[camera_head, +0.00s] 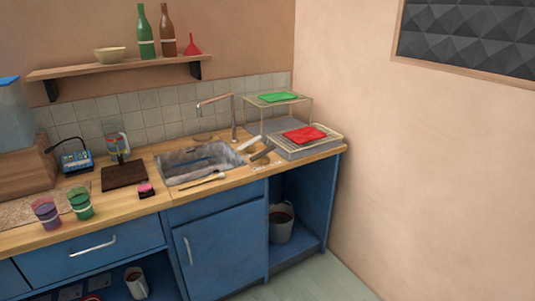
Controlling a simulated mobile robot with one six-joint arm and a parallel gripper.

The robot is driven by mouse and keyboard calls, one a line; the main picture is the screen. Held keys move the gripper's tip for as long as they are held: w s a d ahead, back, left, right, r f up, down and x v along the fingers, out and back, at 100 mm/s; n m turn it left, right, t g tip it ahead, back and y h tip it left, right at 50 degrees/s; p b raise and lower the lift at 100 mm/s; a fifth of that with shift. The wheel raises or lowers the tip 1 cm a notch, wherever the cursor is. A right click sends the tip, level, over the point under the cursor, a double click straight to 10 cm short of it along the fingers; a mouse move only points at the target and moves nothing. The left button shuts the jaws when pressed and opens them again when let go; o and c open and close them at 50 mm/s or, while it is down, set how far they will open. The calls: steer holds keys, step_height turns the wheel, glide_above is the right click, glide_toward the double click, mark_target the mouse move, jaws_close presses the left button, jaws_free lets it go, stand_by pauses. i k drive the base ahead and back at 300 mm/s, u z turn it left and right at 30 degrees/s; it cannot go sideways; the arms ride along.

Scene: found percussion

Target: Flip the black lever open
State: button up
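I cannot make out for certain which part is the black lever. A small blue device (76,161) with a dark arm-like bar over its top stands on the counter at the left, against the tiles. A clear vessel (117,143) with red and blue parts stands next to it, behind a dark brown board (124,174). A dark grey, flat, paddle-like piece (262,153) lies tilted at the right edge of the sink, by a light-coloured handle-like piece. My gripper is not in view.
The wooden counter (228,189) holds a purple cup (46,213), a green cup (80,204), a small pink-and-black item (146,190) and a metal sink (195,163) with a tall tap (233,119). A rack with red cloth (305,134) stands right. The floor (318,281) in front looks clear.

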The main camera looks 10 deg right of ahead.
mark_target(262, 153)
steer(key=u, duration=0.1)
steer(key=i, duration=0.95)
steer(key=z, duration=0.45)
steer(key=k, duration=0.2)
steer(key=u, duration=2.9)
